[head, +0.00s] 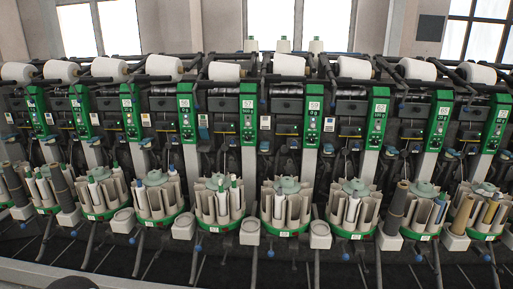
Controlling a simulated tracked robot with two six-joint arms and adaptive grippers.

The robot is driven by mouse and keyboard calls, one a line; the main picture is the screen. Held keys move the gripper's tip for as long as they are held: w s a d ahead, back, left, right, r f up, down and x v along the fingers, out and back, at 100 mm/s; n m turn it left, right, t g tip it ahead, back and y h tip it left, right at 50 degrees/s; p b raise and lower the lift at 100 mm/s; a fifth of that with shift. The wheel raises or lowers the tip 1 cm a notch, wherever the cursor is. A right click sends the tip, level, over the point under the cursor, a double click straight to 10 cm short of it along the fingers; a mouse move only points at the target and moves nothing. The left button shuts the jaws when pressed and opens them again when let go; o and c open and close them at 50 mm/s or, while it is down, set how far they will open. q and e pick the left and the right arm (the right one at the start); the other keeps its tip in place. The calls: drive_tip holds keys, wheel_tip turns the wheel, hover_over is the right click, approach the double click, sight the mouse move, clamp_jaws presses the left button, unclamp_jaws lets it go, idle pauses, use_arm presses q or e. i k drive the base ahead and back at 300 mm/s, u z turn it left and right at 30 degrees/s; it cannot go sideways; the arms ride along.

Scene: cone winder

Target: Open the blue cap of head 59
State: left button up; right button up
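A green panel (314,115) with a label that seems to read 59 stands right of the middle in the head view. A round magazine (287,206) with light pockets and a green base ring stands below and to its left. Small blue knobs show near there: one (328,148) just right of the panel, one (264,146) further left, and one (269,253) low at the front. I cannot tell which is the blue cap of head 59, or whether it is open or shut. Neither of my grippers is in view.
A long row of like winding heads spans the view, with white yarn cones (289,65) on top. Neighbouring green panels (248,115) and (377,117) flank the panel. The dark floor is at the bottom.

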sight(264, 144)
drive_tip(key=u, duration=0.3)
drive_tip(key=i, duration=1.55)
drive_tip(key=z, duration=0.35)
